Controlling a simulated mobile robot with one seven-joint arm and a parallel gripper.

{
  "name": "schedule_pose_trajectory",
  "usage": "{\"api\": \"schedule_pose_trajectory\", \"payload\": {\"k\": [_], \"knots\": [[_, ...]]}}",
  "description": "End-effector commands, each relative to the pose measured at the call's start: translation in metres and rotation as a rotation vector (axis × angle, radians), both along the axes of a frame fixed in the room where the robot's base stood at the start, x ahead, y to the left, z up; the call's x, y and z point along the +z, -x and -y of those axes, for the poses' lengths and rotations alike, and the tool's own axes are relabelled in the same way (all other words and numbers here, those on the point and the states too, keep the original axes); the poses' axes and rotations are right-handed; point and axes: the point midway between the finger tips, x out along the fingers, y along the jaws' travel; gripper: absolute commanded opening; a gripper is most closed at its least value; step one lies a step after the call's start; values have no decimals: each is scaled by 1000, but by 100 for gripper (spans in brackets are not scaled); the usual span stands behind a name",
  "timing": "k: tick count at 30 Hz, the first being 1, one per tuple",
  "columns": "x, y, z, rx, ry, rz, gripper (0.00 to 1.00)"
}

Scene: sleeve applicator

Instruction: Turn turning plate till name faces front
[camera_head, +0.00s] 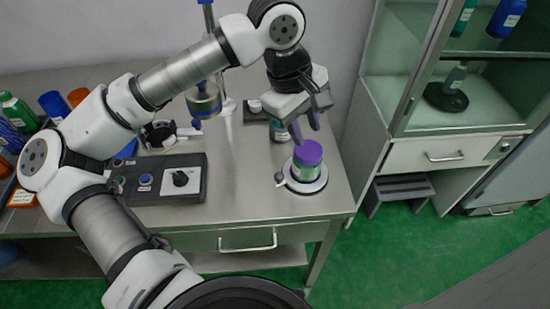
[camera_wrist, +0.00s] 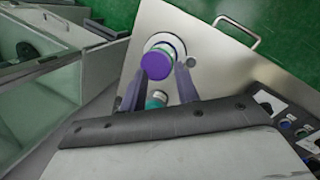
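The turning plate (camera_head: 318,186) is a round pale disc near the table's front right corner, with a small dark knob (camera_head: 279,177) at its left edge. A jar with a purple lid (camera_head: 308,153) and a greenish band stands upright on it. No name can be read on the jar. The plate also shows in the wrist view (camera_wrist: 178,43), below the purple lid (camera_wrist: 157,65). My gripper (camera_head: 305,128) is just behind and above the jar, pointing down. Its two fingers (camera_wrist: 158,88) are apart, with nothing held between them. In the wrist view the lid appears just beyond the fingertips.
A second, teal-labelled bottle (camera_head: 279,132) stands behind the jar, close to my gripper. A black control panel (camera_head: 160,180) with a knob lies at the left, and a metal stand (camera_head: 204,103) rises behind it. The table (camera_head: 240,185) between panel and plate is clear.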

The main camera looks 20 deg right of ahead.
Motion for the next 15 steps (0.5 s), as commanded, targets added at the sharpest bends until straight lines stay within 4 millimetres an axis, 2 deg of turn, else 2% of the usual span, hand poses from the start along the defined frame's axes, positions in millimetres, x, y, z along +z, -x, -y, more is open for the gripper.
{"api": "schedule_pose_trajectory", "payload": {"k": [3,6,11,15], "knots": [[-16,-21,-25,-20,-182,65,31],[-24,-28,-35,-28,-248,84,31],[-38,-29,-37,-32,-261,85,31],[-63,-29,-37,-31,-257,82,31]]}}
